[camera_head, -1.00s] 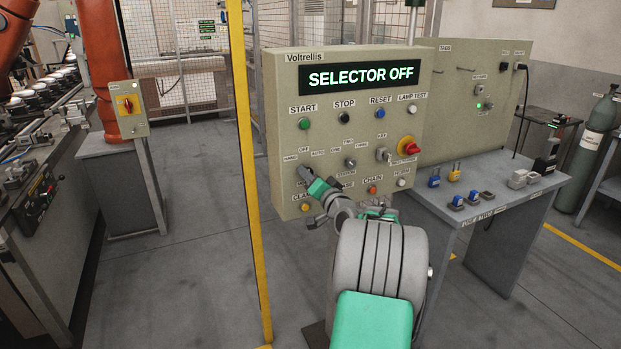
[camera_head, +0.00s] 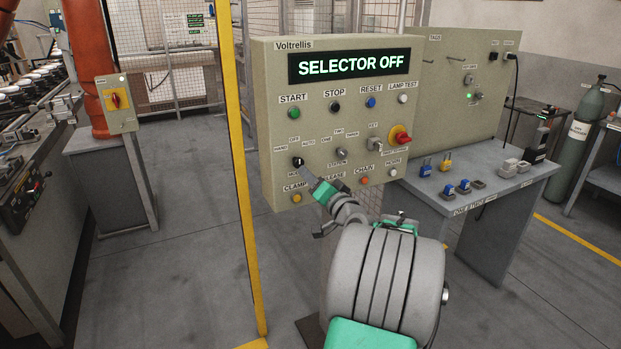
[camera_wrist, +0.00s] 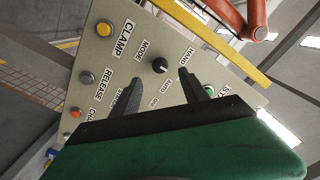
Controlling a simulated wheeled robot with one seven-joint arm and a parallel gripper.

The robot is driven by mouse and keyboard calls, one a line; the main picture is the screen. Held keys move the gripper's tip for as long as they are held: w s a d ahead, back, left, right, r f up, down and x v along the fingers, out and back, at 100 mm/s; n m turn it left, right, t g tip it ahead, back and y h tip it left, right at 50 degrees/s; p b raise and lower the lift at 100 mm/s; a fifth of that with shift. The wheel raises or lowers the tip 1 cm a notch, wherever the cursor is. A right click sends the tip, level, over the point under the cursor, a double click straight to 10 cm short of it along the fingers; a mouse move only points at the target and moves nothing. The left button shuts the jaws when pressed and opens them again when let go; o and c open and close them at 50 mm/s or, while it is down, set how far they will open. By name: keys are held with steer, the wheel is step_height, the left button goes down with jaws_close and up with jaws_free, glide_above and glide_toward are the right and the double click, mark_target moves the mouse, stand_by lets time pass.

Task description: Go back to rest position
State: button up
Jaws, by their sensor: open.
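My gripper (camera_wrist: 165,95) is open and empty in front of the control panel (camera_head: 350,75). In the wrist view its two dark fingers stand apart, with the black mode selector knob (camera_wrist: 160,66) showing beyond and between them. The panel's display (camera_head: 350,66) reads "SELECTOR OFF". In the head view my arm rises from the bottom right, and the gripper end (camera_head: 315,182) is near the panel's lower left, close to the mode selector (camera_head: 298,162). I cannot tell from the head view how large the gap is.
A yellow post (camera_head: 240,180) stands just left of the panel. A grey table (camera_head: 490,195) with blue and yellow padlocks is on the right. A conveyor machine (camera_head: 40,170) and an orange robot arm are at left. Grey floor between them is clear.

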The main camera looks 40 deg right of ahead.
steer(key=s+a+f+n+g+y, duration=0.15)
steer(key=s+f+g, duration=0.25)
steer(key=f, duration=0.6)
steer(key=s+a+f+n+g+y, duration=0.1)
steer(key=s+a+f+g+y, duration=0.2)
steer(key=f, duration=0.7)
steer(key=s+a+f+g, duration=0.3)
steer(key=s, duration=0.3)
steer(key=s+a+f+g, duration=0.3)
steer(key=s+g, duration=0.1)
steer(key=s, duration=0.3)
steer(key=s+a+r+n+g+y+p, duration=0.1)
steer(key=s+a+r+n+g+p, duration=0.3)
steer(key=a, duration=0.8)
steer(key=w+a+r+n+t, duration=0.2)
steer(key=w+a+r+n, duration=0.1)
steer(key=a+r, duration=0.3)
steer(key=w+a+r+n+t, duration=0.1)
steer(key=w+a+r+n, duration=0.2)
steer(key=a+r, duration=0.3)
steer(key=a+p, duration=0.1)
steer(key=a, duration=0.4)
steer(key=shift+r+t, duration=0.35)
steer(key=shift+t, duration=0.05)
